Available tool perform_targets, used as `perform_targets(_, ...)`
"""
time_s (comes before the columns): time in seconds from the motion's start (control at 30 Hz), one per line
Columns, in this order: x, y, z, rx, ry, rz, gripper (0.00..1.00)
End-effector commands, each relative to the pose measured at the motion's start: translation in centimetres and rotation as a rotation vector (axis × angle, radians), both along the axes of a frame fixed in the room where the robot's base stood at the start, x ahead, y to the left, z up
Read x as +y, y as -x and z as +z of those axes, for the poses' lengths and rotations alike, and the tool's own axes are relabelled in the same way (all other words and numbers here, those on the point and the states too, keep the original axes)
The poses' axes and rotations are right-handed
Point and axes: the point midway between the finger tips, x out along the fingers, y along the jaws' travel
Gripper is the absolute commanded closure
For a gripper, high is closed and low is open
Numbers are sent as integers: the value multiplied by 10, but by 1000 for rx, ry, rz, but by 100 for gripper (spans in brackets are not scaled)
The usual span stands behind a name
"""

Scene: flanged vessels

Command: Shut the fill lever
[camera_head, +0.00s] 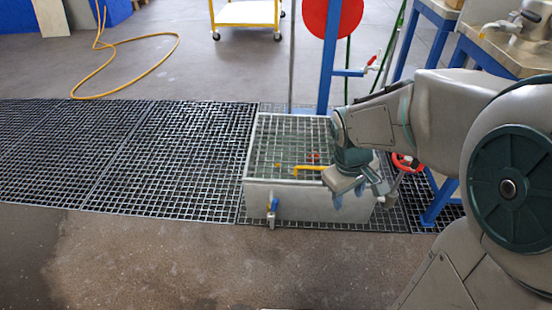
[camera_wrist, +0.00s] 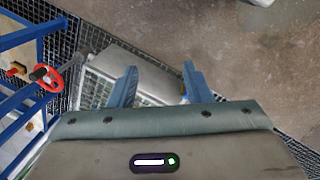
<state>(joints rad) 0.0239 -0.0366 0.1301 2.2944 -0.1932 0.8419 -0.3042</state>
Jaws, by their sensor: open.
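A grey box-shaped tank (camera_head: 315,206) with a mesh top stands on the floor grating. A yellow bar (camera_head: 308,168) with a small red part near it shows at the mesh top. A small valve with a blue lever (camera_head: 274,204) is on the tank's front face. A red-handled lever (camera_head: 372,60) is on a blue pipe behind the tank. I cannot tell which of these is the fill lever. My gripper (camera_head: 350,203) is over the tank's right part, fingers pointing down. In the wrist view its blue fingers (camera_wrist: 160,70) are apart and empty, with the tank (camera_wrist: 128,72) beyond them.
A red handwheel (camera_head: 408,163) is right of my gripper, beside a blue-legged bench (camera_head: 436,205). A blue post carries a red disc (camera_head: 332,16) behind the tank. A yellow hose (camera_head: 125,42) lies at back left. The grating (camera_head: 120,150) on the left is clear.

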Motion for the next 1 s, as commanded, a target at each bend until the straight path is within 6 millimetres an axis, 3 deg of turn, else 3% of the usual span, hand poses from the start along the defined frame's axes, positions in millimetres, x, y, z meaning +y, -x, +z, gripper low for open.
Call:
perform_targets(0.1, 10, -40, -11, 44, 43, 220, 55)
perform_targets(0.27, 29, -89, -36, 90, 76, 522, 55)
perform_targets(0.5, 65, -151, -89, 134, 75, 955, 55)
perform_targets(0.8, 122, -206, -170, 115, 19, 1445, 55)
perform_targets(1.0, 151, -225, -215, 68, -11, 1670, 55)
